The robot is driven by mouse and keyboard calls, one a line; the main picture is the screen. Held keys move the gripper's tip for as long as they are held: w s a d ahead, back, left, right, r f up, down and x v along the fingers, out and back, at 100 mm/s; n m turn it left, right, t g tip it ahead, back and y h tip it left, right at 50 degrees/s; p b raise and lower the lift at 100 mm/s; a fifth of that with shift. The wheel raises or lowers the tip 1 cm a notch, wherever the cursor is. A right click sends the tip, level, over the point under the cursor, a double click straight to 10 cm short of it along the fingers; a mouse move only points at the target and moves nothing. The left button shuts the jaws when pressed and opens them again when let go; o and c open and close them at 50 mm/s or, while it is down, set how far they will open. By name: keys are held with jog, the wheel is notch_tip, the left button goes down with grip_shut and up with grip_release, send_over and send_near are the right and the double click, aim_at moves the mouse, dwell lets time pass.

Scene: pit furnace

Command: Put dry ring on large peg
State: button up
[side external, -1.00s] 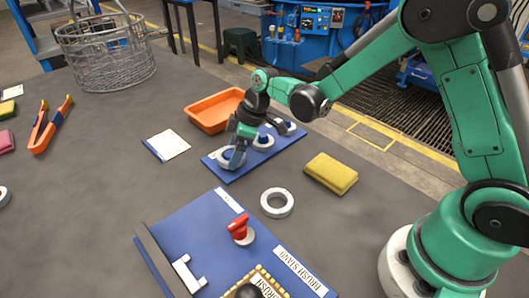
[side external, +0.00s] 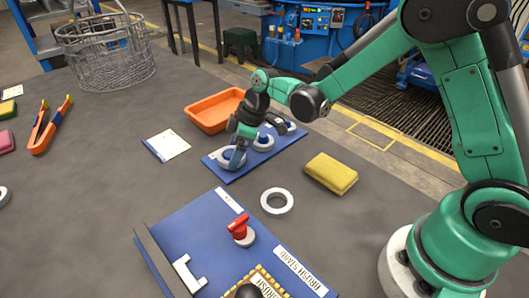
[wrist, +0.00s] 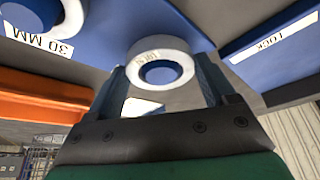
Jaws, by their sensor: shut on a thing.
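A white ring (wrist: 142,47) with a small printed label sits around a blue peg (wrist: 159,72). The label is too small to read surely. My gripper (wrist: 160,80) has one finger on each side of this ring and is shut on it. In the side view my gripper (side external: 238,156) points down at the ring (side external: 227,160) at the near end of the blue peg board (side external: 222,174). Whether the ring rests fully on the board is hard to tell. Two more pegs with pale rings around them, a middle one (side external: 264,146) and a far one (side external: 290,130), stand behind.
A loose white ring (side external: 266,205) lies on the grey table. A yellow sponge (side external: 331,174) lies to the right and an orange tray (side external: 207,119) behind the board. A blue brush stand (side external: 190,232) with a red knob (side external: 238,227) is in front. A label card (side external: 166,146) lies left.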

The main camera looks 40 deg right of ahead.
jog(key=shift+f, duration=0.6)
jog(key=o, duration=1.2)
jog(key=v, duration=1.1)
jog(key=shift+w, duration=0.1)
jog(key=s+d+r+m+t+h, duration=0.2)
jog(key=s+m+t+h, duration=0.1)
jog(key=s+m, duration=0.7)
jog(key=shift+s+r+t+h, duration=0.3)
jog(key=shift+s+t, duration=0.3)
jog(key=shift+s, duration=0.15)
